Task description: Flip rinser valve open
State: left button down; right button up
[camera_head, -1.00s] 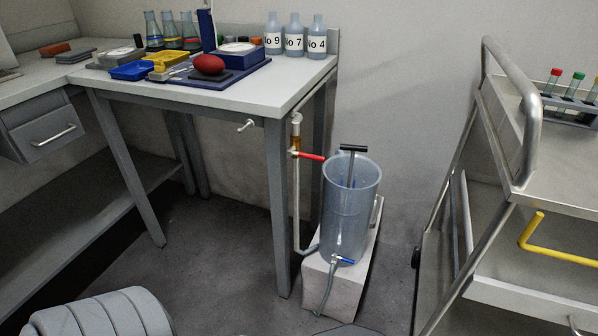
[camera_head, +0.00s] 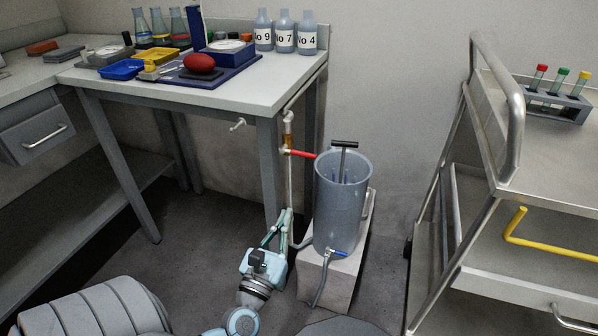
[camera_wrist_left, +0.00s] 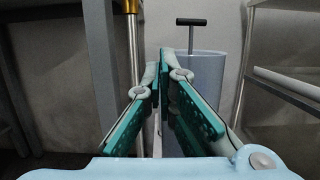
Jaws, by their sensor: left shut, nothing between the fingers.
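The rinser is a translucent grey-blue cylinder (camera_head: 340,205) with a black T-handle (camera_head: 344,144), standing on a pale block. A vertical pipe left of it carries a brass valve (camera_head: 288,138) with a red lever (camera_head: 303,154) pointing right toward the cylinder's rim. A small blue-handled tap (camera_head: 340,253) sits low on the cylinder. My left gripper (camera_head: 285,213) is shut and empty, pointing up beside the pipe, below the red lever. In the left wrist view its fingers (camera_wrist_left: 177,58) stand before the cylinder (camera_wrist_left: 207,72), with the pipe (camera_wrist_left: 134,50) at left; the red lever does not show there.
A bench (camera_head: 255,95) with bottles, flasks and a balance stands at left; its front leg is close to the pipe. The pale block (camera_head: 342,285) stands under the cylinder, with a hose in front. A metal trolley (camera_head: 550,165) is at right. Floor between block and trolley is clear.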

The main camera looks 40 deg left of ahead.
aim_at(297, 153)
pick_arm(q)
jog(key=w+a+r+p, duration=0.3)
jog(key=w+r, duration=0.3)
jog(key=w, duration=0.3)
jog(key=shift+a+r, duration=0.15)
jog(key=shift+r, duration=0.05)
pick_arm(e)
notch_tip(297, 153, down, 6)
jog(key=s, duration=0.2)
jog(key=shift+d+f+m+t, duration=0.25)
jog(key=shift+d+m+t, duration=0.05)
jog(key=shift+d+m, duration=0.15)
pick_arm(q)
jog(key=shift+w+r+n+p, duration=0.1)
jog(key=shift+r+n+p, duration=0.05)
jog(key=shift+n+p, duration=0.25)
pick_arm(e)
jog(key=shift+s+f, duration=0.1)
pick_arm(q)
jog(key=shift+r+n, duration=0.1)
jog(key=shift+n, duration=0.2)
